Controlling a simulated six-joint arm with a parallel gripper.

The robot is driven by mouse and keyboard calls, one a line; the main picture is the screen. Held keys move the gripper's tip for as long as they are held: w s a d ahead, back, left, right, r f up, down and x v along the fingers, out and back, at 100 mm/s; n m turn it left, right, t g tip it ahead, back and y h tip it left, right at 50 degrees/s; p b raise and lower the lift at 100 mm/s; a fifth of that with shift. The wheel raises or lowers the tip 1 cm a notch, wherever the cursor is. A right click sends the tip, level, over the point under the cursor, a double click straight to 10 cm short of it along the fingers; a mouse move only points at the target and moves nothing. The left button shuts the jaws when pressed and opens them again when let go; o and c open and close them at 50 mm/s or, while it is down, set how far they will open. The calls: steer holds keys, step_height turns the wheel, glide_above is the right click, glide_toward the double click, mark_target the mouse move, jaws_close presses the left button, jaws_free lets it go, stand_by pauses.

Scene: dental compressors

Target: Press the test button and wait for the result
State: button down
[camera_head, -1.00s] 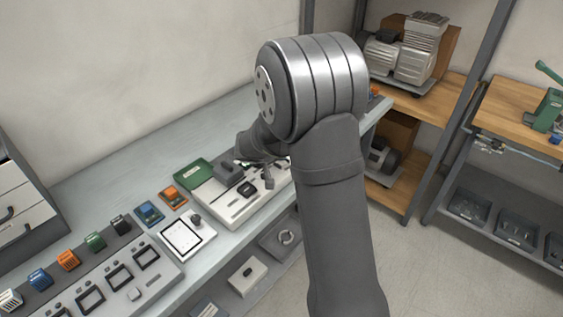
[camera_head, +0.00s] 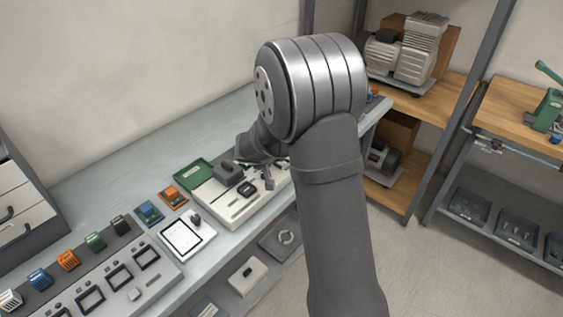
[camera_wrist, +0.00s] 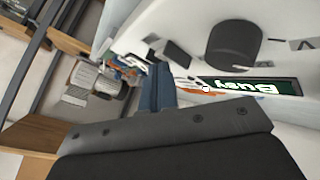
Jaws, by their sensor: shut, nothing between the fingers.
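The white tester (camera_head: 212,198) stands on the grey bench, with a green tray-like part at its back left and a small dark socket on its top. My gripper (camera_head: 268,180) is low over the right part of the tester, partly hidden by my arm. In the wrist view the shut fingers (camera_wrist: 159,88) point down at the tester's white surface, holding nothing.
A white pad (camera_head: 181,238), a blue relay-like part (camera_head: 149,212) and an orange one (camera_head: 173,196) lie left of the tester. A panel with square frames (camera_head: 105,284) is at the front left. A compressor (camera_head: 408,55) stands on the shelf at right.

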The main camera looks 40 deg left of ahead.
steer(key=shift+r, duration=0.75)
steer(key=shift+r, duration=2.5)
step_height(320, 180, up, 4)
steer(key=shift+f, duration=0.1)
